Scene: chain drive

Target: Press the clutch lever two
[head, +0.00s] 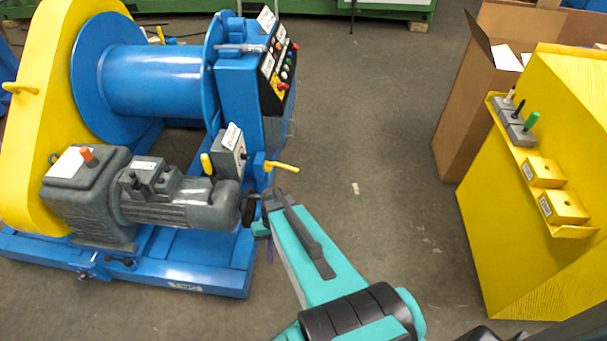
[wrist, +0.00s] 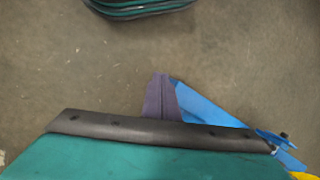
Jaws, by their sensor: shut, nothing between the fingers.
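The blue winch machine has several levers, and I cannot read which is marked two. A yellow lever (head: 281,166) on a blue hub sticks out to the right, beside a grey labelled box (head: 230,152). In the wrist view the purple fingers (wrist: 160,95) are together and empty, above the floor.
The blue base frame (head: 190,285) of the machine lies left of my arm. A control panel (head: 281,65) with buttons rises above. At right stand a yellow cabinet (head: 540,270) with a shelf of small parts and an open cardboard box (head: 465,110). The grey floor between is clear.

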